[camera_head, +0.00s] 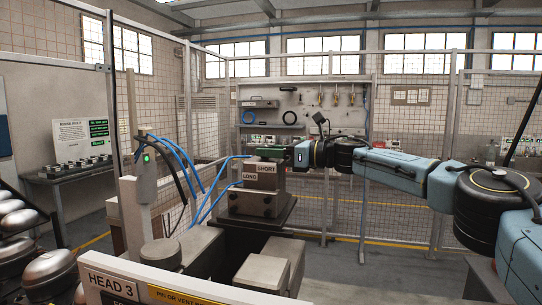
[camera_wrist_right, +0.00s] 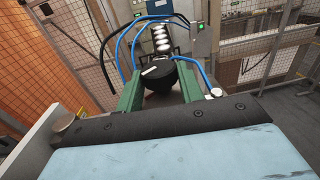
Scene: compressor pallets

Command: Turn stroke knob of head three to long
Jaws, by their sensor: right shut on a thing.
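The head unit (camera_head: 258,205) stands on a dark stepped base. Its plates read SHORT (camera_head: 267,169) and LONG (camera_head: 249,176). The HEAD 3 sign (camera_head: 110,279) is in the lower left of the head view. My right gripper (camera_head: 268,153) reaches in from the right at the top of the unit. In the right wrist view the black stroke knob (camera_wrist_right: 165,75) sits between its green fingers and they are shut on it. A white pointer mark shows on the knob's left part; I cannot tell which label it faces. My left gripper is not in view.
Blue hoses (camera_head: 190,160) curve beside the unit from a grey post (camera_head: 147,180) with a green light. Grey blocks (camera_head: 263,273) stand in front. Rounded metal compressors (camera_head: 47,268) line the left. Mesh fencing (camera_head: 420,110) closes the back.

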